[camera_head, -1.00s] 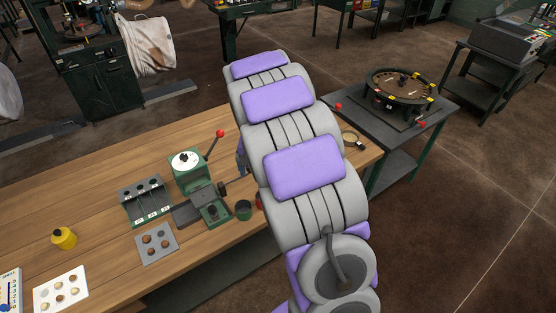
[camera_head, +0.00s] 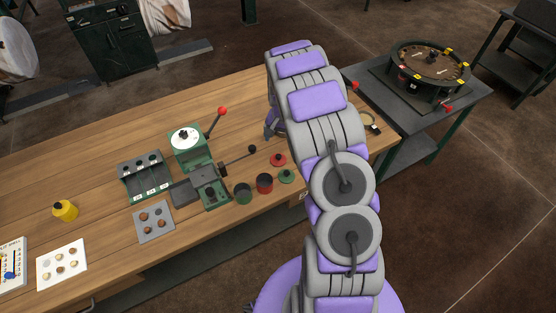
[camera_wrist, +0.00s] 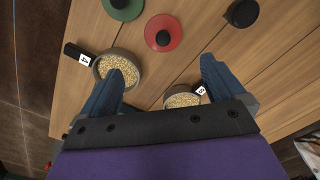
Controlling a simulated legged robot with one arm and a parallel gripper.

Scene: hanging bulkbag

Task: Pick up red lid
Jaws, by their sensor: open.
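The red lid (camera_head: 278,159) is a flat red disc with a dark knob, lying on the wooden bench just left of my arm. It also shows in the wrist view (camera_wrist: 163,33), at the top centre, beyond my fingertips. My gripper (camera_wrist: 165,75) is open and empty, with its two blue fingers spread above the bench and apart from the lid. In the head view my gripper (camera_head: 272,130) is partly hidden behind my arm.
Two round pans of grain, one (camera_wrist: 118,66) near the left finger, the other (camera_wrist: 181,99) between the fingers, lie below my gripper. A black knob (camera_wrist: 242,13) is at the upper right.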

